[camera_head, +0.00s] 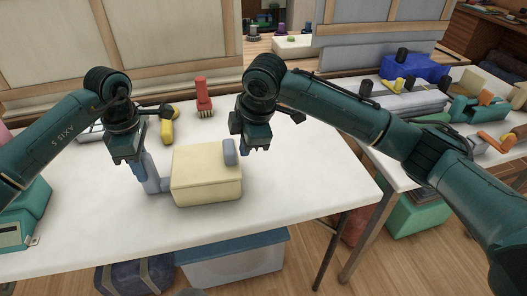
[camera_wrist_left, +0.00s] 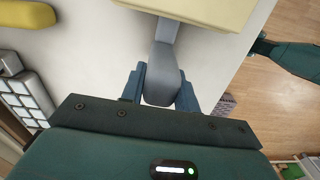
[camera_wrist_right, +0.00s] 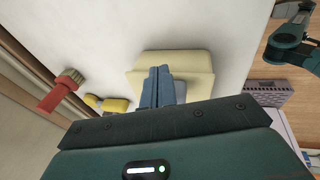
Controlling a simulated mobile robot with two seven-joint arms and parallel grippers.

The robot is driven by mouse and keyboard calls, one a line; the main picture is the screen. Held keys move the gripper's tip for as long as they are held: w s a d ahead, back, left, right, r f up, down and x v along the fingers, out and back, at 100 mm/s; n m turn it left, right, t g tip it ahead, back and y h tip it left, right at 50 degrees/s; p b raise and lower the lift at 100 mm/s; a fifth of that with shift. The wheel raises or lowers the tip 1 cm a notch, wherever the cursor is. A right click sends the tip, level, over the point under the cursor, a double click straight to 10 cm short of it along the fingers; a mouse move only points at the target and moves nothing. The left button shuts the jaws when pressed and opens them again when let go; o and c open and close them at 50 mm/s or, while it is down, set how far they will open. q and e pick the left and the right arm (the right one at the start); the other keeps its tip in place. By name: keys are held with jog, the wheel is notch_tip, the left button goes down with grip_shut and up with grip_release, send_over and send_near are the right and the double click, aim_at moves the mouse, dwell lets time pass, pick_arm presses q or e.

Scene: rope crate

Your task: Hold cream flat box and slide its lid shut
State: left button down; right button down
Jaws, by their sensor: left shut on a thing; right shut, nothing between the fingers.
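The cream flat box (camera_head: 205,185) sits on the white table; it also shows in the left wrist view (camera_wrist_left: 205,10) and the right wrist view (camera_wrist_right: 195,60). A grey handle (camera_head: 152,172) stands at its left side. My left gripper (camera_head: 140,173) is shut on this handle, clearest in the left wrist view (camera_wrist_left: 160,92). A grey upright tab (camera_head: 230,151) stands at the right end of the box's top. My right gripper (camera_head: 245,151) is shut and empty, just right of the tab. I cannot tell whether they touch, or how far the lid is open.
A green case (camera_head: 22,215) is at the table's left. The table right of the box is clear up to its edge. A second table (camera_head: 420,135) with many items stands right.

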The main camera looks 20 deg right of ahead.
pick_arm(q)
jog(key=shift+f, duration=0.1)
pick_arm(e)
jog(key=w+v, duration=0.1)
jog(key=v, duration=0.5)
jog(key=shift+w+r, duration=0.15)
jog(key=shift+r, duration=0.15)
dwell(0.9)
pick_arm(q)
jog(key=c, duration=1)
grip_release()
jog(key=shift+o, duration=0.2)
notch_tip(320, 180, up, 12)
jog(key=shift+r, duration=0.1)
